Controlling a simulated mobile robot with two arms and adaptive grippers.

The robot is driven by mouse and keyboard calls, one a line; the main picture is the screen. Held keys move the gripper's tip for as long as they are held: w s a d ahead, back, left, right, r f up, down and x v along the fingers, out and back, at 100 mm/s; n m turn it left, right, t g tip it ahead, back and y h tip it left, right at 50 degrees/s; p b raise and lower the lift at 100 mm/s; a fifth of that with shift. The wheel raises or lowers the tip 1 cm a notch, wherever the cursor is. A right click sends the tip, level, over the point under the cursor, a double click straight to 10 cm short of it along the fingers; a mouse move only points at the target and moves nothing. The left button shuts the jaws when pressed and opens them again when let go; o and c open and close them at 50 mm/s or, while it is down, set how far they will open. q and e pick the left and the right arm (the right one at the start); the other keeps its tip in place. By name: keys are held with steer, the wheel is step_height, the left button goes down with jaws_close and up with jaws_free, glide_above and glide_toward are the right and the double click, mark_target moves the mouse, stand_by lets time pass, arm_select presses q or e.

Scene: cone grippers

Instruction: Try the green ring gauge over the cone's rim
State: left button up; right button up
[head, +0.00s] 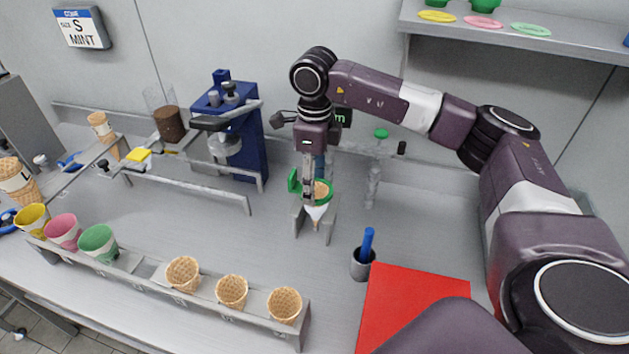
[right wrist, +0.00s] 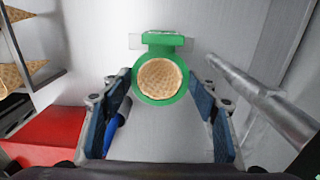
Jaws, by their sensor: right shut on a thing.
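The green ring gauge (head: 328,191) has a square green tab (head: 294,181) on its side. My right gripper (head: 309,192) points down and is shut on the gauge at the metal holder. The waffle cone (head: 321,188), in a white sleeve (head: 315,212), stands upright in that holder (head: 299,222). In the right wrist view, the ring (right wrist: 139,92) encircles the cone's waffle top (right wrist: 160,78), with the fingers on either side. How snugly the ring sits on the rim cannot be told. My left gripper is not in view.
A front rack (head: 150,272) holds coloured cups and waffle cones. A grey cup with a blue handle (head: 362,262) and a red mat (head: 415,305) lie to the right. A metal post with a green knob (head: 375,180) stands close right of the holder. A blue machine (head: 245,130) stands behind left.

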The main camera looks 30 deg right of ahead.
steer(key=shift+f+b, duration=0.3)
steer(key=shift+f, duration=0.25)
stand_by(0.4)
steer(key=o, duration=1.1)
steer(key=shift+r, duration=0.1)
step_height(320, 180, up, 12)
steer(key=shift+f, duration=0.1)
stand_by(0.3)
